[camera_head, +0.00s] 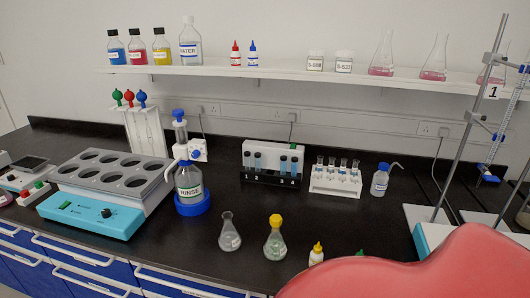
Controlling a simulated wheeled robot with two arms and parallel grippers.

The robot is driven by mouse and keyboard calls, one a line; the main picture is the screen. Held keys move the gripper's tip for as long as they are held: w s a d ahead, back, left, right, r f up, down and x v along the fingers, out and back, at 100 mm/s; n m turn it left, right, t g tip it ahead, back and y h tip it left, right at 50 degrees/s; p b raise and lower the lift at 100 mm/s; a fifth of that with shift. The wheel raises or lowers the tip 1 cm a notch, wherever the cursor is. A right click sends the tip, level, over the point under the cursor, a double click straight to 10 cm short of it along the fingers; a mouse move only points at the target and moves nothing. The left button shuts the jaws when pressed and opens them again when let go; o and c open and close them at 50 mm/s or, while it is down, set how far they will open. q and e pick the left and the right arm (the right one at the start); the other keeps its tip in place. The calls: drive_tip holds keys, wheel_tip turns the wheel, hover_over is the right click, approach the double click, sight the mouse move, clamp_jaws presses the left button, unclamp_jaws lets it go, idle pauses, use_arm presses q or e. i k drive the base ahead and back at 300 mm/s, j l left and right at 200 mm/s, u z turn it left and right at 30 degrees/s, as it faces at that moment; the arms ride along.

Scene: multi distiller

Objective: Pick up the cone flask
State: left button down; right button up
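A clear cone flask (229,236) with an open top stands upright on the black bench near the front. A second cone flask (275,243) with a yellow stopper stands just right of it and holds a little pale liquid. Three more cone flasks with pink liquid stand on the shelf at the right: one (382,58), one (434,62) and one at the far right, partly hidden behind a stand. Neither gripper is in view.
Tube racks (336,183) stand behind. A small yellow-capped bottle (316,254) is close on the right. The lower right corner is blocked from view.

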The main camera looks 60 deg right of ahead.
sight(275, 247)
drive_tip(key=z, duration=1.8)
